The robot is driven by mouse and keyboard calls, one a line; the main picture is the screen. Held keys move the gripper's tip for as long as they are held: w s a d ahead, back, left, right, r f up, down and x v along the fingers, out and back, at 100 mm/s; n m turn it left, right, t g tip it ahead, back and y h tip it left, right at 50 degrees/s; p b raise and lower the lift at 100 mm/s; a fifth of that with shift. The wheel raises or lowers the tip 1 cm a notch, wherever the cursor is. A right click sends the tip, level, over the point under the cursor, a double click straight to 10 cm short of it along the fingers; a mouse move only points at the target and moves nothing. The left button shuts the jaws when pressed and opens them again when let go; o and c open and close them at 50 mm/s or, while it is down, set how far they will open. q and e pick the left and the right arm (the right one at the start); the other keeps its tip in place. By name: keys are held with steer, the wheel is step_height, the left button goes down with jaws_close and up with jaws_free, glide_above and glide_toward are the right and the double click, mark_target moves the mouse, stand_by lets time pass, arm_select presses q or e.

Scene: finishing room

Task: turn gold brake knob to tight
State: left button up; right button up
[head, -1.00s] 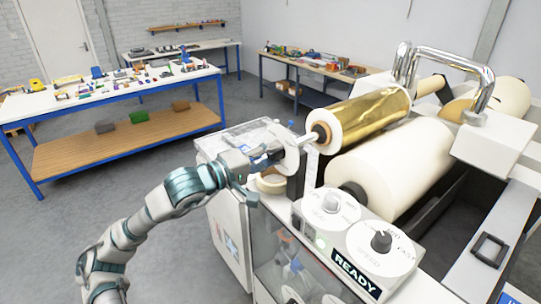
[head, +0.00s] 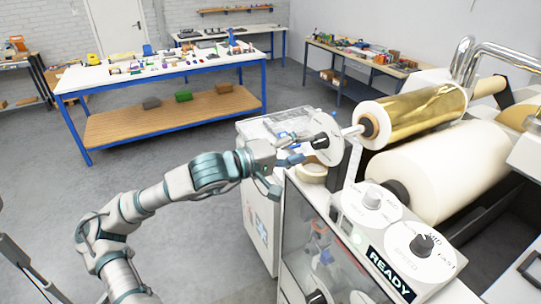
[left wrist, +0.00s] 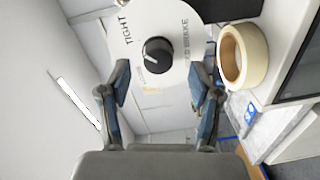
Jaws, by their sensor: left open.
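The gold brake knob (left wrist: 158,51) is a round black knob on a white dial disc (left wrist: 180,20) lettered "TIGHT" and "GOLD BRAKE". A pale mark shows on the knob's lower left side, toward small faint lettering. In the head view the knob (head: 319,142) sticks out from the disc (head: 330,133) at the near end of the gold foil roll (head: 415,115). My left gripper (left wrist: 160,80) is open and empty, its two fingers spread to either side below the knob, apart from it. In the head view my left gripper (head: 291,149) is just left of the knob. My right gripper is not in view.
A tape roll (head: 312,172) lies on the machine close below the disc. A panel with two more dials (head: 373,197) and a "READY" sign (head: 391,273) stands at the right. A large white roll (head: 440,170) lies behind.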

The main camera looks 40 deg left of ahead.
arm_select(q)
steer(key=v, duration=0.8)
steer(key=shift+a+f, duration=0.15)
steer(key=shift+a, duration=0.05)
steer(key=shift+w, duration=0.1)
stand_by(0.5)
